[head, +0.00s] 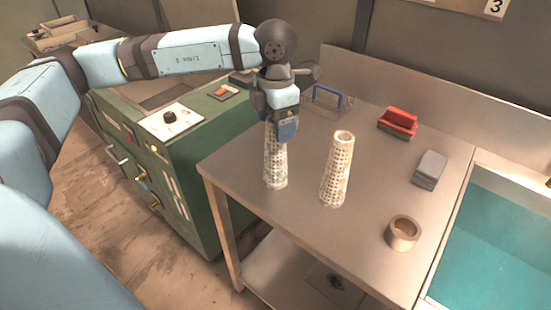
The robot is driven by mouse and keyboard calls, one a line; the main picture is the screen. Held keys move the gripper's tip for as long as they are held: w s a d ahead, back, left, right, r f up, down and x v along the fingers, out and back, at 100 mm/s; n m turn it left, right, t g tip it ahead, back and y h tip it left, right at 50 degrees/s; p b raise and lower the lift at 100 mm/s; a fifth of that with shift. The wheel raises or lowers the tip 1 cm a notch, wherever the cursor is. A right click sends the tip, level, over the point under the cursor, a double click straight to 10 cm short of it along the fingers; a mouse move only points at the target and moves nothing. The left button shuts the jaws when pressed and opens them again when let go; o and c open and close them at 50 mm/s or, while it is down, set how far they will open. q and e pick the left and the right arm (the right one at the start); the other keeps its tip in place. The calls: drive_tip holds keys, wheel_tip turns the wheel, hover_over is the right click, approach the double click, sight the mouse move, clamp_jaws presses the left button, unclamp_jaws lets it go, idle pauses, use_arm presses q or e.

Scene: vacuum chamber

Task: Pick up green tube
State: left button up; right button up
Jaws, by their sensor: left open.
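Two upright perforated tubes stand on the metal table. The left tube (275,170) is pale with a slight grey-green tint, and the right tube (336,170) is cream to yellowish. Neither is plainly green, so I cannot tell by colour alone which is the green tube. My left gripper (287,132) is open and points down at the top of the left tube, hiding part of its upper end. I cannot tell whether its fingers are around the tube or in front of it. My right gripper is not in view.
The metal table (305,215) also holds a tape roll (403,233), grey pads (430,168), a red-topped block (398,122) and a blue-handled wire item (327,100). A green cabinet (190,150) stands left, and a teal basin (500,235) lies right. The table's front is clear.

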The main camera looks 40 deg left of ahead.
use_arm(q)
drive_tip(key=shift+f, duration=0.9)
drive_tip(key=shift+c, duration=0.4)
drive_tip(key=c, duration=1.2)
